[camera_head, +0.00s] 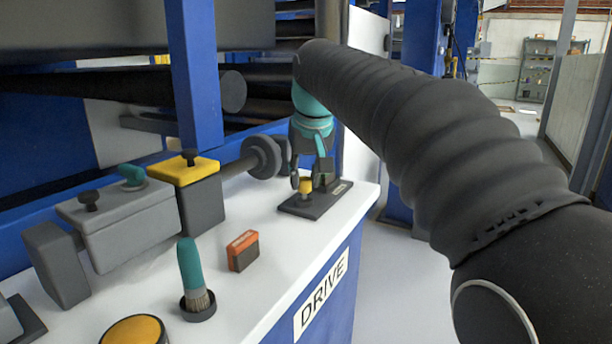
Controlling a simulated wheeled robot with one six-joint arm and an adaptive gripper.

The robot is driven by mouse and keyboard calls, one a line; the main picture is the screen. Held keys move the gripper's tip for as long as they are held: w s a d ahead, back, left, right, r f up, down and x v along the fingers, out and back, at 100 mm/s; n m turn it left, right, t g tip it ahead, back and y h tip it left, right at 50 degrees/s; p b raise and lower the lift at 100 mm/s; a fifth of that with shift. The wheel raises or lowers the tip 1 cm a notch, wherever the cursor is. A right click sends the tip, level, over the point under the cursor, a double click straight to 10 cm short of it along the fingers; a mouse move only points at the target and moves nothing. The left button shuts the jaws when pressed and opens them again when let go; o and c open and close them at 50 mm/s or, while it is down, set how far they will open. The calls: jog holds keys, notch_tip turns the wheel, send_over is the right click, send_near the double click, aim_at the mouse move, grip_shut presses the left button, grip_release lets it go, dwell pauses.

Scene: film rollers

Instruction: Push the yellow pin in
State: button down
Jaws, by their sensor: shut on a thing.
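The yellow pin (306,188) is small and stands upright on a dark flat plate (303,208) at the far right end of the white bench top. My gripper (307,181), with a teal body, points down over the plate and is shut on the yellow pin. One dark finger is on each side of the pin. The pin's lower end meets the plate or something on it; how deep it sits cannot be told at this size.
A roller shaft with a round dark flange (262,157) lies close left of my gripper. A yellow-topped block (184,171), an orange-and-dark block (242,250), a teal-handled brush (191,275) and a yellow button (135,330) are on the bench. A blue post (193,75) rises behind.

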jog(key=shift+f, duration=0.85)
jog(key=c, duration=0.9)
grip_release()
jog(key=v, duration=1.2)
